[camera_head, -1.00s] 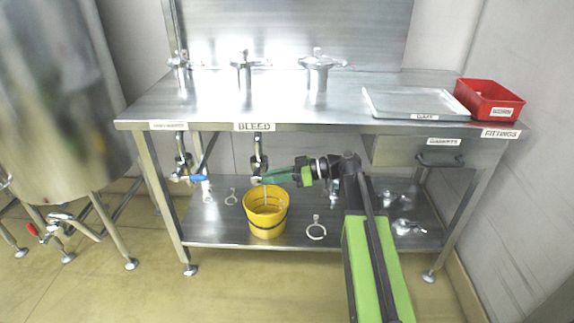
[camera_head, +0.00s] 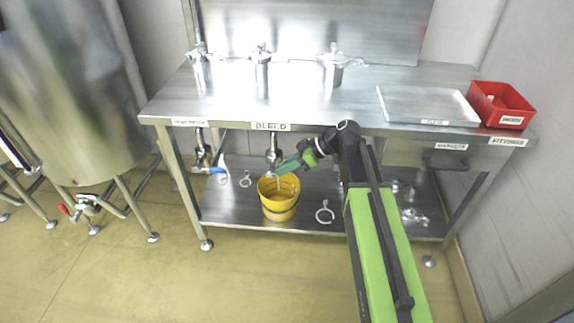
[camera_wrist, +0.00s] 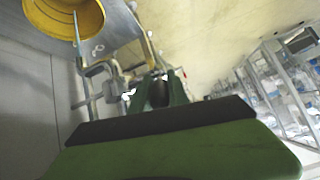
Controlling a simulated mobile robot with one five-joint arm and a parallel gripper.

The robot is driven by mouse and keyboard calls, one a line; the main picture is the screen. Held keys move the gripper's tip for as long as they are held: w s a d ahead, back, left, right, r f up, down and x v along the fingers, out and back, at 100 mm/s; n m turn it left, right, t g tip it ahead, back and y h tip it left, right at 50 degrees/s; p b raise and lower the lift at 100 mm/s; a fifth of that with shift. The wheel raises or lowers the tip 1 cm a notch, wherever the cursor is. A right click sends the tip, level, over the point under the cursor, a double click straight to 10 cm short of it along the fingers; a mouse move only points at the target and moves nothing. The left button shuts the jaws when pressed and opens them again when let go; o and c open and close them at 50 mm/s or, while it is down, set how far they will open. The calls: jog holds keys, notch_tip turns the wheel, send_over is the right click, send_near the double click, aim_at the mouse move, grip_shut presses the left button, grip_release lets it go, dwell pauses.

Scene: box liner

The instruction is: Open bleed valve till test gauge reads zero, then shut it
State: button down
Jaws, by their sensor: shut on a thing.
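The bleed valve (camera_head: 272,156) hangs under the table edge below the BLEED label (camera_head: 270,127). My gripper (camera_head: 280,171) reaches it from the right, tilted down to the left, shut at its lower end. Its fingers hide the valve handle in the head view. In the wrist view my dark green fingers (camera_wrist: 162,90) are closed at the metal valve (camera_wrist: 120,84). A thin pale line, apparently liquid, runs down into the yellow bucket (camera_head: 279,207); the bucket also shows in the wrist view (camera_wrist: 42,17). I cannot make out a gauge dial or its reading.
A blue-handled valve (camera_head: 212,170) hangs to the left. Metal fittings (camera_head: 334,70), a tray (camera_head: 425,106) and a red bin (camera_head: 500,105) stand on the tabletop. A drawer (camera_head: 437,155) is right of my arm. Clamp rings (camera_head: 324,213) lie on the lower shelf.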

jog(key=shift+a, duration=0.35)
jog(key=c, duration=1.3)
grip_release()
jog(key=shift+f, duration=0.1)
jog(key=shift+d+r, duration=0.1)
jog(key=shift+r, duration=0.1)
jog(key=d, duration=1.2)
jog(key=shift+s+d+r+p, duration=0.2)
jog(key=shift+s+d+p, duration=0.15)
jog(key=shift+s, duration=0.05)
